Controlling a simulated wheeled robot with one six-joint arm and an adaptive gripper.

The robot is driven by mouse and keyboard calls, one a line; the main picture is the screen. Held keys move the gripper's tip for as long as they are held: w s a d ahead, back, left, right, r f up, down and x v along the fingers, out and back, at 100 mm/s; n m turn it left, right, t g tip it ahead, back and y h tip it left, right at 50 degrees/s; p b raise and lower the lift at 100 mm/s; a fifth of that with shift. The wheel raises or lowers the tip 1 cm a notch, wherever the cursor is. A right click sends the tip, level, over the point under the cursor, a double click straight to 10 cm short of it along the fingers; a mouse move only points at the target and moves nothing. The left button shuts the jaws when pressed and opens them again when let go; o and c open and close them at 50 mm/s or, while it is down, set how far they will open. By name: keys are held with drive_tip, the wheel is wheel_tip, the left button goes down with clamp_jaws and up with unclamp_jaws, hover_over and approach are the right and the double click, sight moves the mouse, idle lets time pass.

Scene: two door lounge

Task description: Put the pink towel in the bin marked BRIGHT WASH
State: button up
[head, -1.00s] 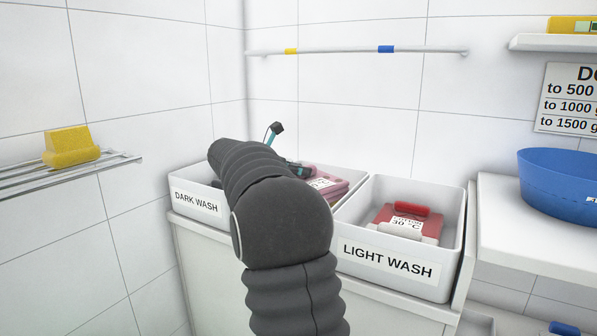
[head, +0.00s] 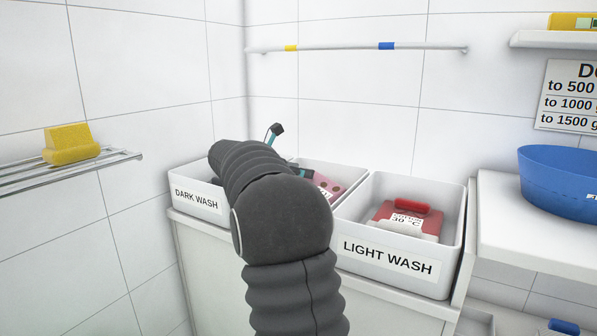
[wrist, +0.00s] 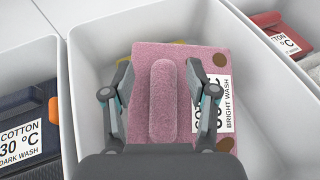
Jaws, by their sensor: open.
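The pink towel (wrist: 165,60) lies in the middle bin (wrist: 88,62). It has brown spots, a raised roll along its middle and a tag reading BRIGHT WASH. Part of it shows in the head view (head: 335,186), low behind the bin's rim. My gripper (wrist: 160,92) is open, one finger on each side of the roll, with gaps between fingers and roll. My arm hides most of the gripper and the middle bin's front in the head view, so no label on that bin is readable.
The DARK WASH bin (head: 180,186) stands left of the middle bin, with dark cloth inside. The LIGHT WASH bin (head: 452,215) stands right, holding red and white cloths. A rail (head: 340,49) runs behind. A blue basin (head: 560,180) is at right, a yellow sponge (head: 70,145) at left.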

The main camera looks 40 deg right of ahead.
drive_tip(key=shift+r, duration=0.35)
drive_tip(key=v, duration=1.2)
drive_tip(key=shift+r+p, duration=0.2)
drive_tip(key=shift+p, duration=0.15)
